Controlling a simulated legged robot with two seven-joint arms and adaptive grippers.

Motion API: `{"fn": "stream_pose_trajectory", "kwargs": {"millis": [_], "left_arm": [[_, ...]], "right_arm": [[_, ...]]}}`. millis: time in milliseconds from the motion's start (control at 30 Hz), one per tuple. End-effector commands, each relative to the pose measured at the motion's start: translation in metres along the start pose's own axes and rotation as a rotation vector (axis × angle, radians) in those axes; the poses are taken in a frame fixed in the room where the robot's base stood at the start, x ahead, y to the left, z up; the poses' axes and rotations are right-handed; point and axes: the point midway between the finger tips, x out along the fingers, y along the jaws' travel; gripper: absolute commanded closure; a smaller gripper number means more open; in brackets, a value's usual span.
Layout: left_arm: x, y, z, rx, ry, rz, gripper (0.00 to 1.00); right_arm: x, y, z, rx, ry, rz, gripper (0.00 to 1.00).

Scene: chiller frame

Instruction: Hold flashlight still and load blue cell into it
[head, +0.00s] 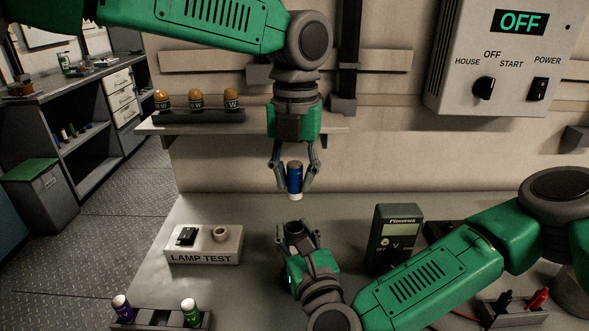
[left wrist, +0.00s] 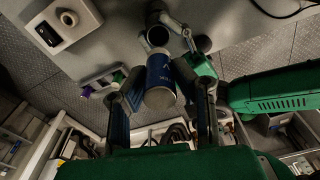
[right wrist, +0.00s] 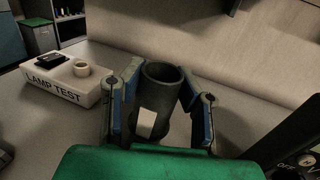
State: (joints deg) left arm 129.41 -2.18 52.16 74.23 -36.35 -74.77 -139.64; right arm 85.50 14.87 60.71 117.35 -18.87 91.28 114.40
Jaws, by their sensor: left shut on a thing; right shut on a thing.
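My left gripper (head: 294,182) is shut on the blue cell (head: 294,177), which is upright with a white lower end. It hangs above the flashlight, with a clear gap between them. The blue cell also shows between the fingers in the left wrist view (left wrist: 160,77). My right gripper (head: 296,245) is shut on the flashlight (head: 294,228), a dark tube standing with its open end up. In the right wrist view the flashlight (right wrist: 160,108) shows an empty-looking dark mouth and a pale patch on its side. Its lower end is hidden by my gripper.
The lamp test block (head: 203,245) stands left of the flashlight. A meter (head: 395,238) stands to the right. A rack with a purple cell (head: 121,307) and a green cell (head: 189,311) is at the front left. A shelf with several orange lamps (head: 198,100) is behind.

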Motion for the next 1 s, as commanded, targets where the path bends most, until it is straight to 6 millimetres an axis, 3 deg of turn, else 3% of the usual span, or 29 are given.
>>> {"fn": "stream_pose_trajectory", "kwargs": {"millis": [233, 700, 1000], "left_arm": [[0.005, 0.001, 0.000, 0.000, 0.001, 0.002, 1.00], [0.047, 0.001, 0.003, 0.000, 0.001, 0.001, 1.00], [0.057, 0.001, 0.003, 0.000, -0.001, 0.001, 1.00]], "right_arm": [[0.000, 0.000, -0.001, 0.000, 0.002, 0.000, 1.00], [0.000, 0.000, -0.001, 0.000, 0.002, 0.000, 1.00], [0.000, 0.000, -0.001, 0.000, 0.002, 0.000, 1.00]]}}
